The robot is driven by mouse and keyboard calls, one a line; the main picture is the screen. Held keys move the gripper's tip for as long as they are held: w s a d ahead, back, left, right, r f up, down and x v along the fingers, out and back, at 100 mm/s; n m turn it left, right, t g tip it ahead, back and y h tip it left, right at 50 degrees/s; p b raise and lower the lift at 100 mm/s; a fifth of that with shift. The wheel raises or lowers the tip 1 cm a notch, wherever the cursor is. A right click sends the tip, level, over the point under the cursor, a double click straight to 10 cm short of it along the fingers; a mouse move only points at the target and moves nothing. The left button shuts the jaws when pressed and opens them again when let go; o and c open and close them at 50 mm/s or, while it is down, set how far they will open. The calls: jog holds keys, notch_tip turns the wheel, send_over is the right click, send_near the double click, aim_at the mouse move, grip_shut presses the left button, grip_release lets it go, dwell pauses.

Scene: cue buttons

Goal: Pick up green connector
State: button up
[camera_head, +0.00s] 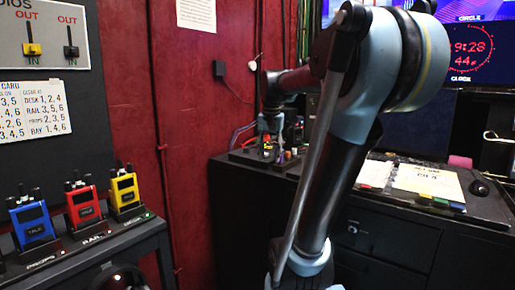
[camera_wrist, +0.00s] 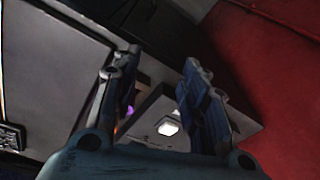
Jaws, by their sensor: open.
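My gripper (camera_head: 270,132) is at the back of the dark desk, by the red wall, pointing down over a small dark box with connectors. In the wrist view its two fingers (camera_wrist: 160,65) are apart with nothing held between them. The box (camera_wrist: 190,105) lies beyond the fingers, with a bright white spot on it. Small connectors (camera_head: 284,156) with orange and yellowish parts stand on the box, just under the gripper. A purple spot and an orange spot show beside the left finger. I cannot make out a green connector for certain; the fingers and arm may hide it.
A shelf at left holds blue (camera_head: 32,222), red (camera_head: 84,206) and yellow (camera_head: 125,190) radios. A red wall (camera_wrist: 270,60) stands close to the gripper on the right in the wrist view.

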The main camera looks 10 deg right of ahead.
jog(key=w+r+m, duration=0.2)
jog(key=w+r, duration=0.4)
jog(key=w, duration=0.2)
jog(key=w+r+m, duration=0.2)
jog(key=w+r, duration=0.3)
jog(key=w, duration=0.4)
notch_tip(320, 180, up, 4)
jog(key=m+g, duration=0.1)
jog(key=m, duration=0.2)
send_over(257, 139)
jog(key=w, duration=0.1)
notch_tip(257, 139, down, 12)
jog(key=shift+a+r, duration=0.1)
jog(key=shift+r, duration=0.05)
jog(key=shift+d+f, duration=0.15)
jog(key=shift+f, duration=1.2)
jog(key=shift+d+f, duration=0.15)
jog(key=shift+f, duration=1.15)
grip_shut()
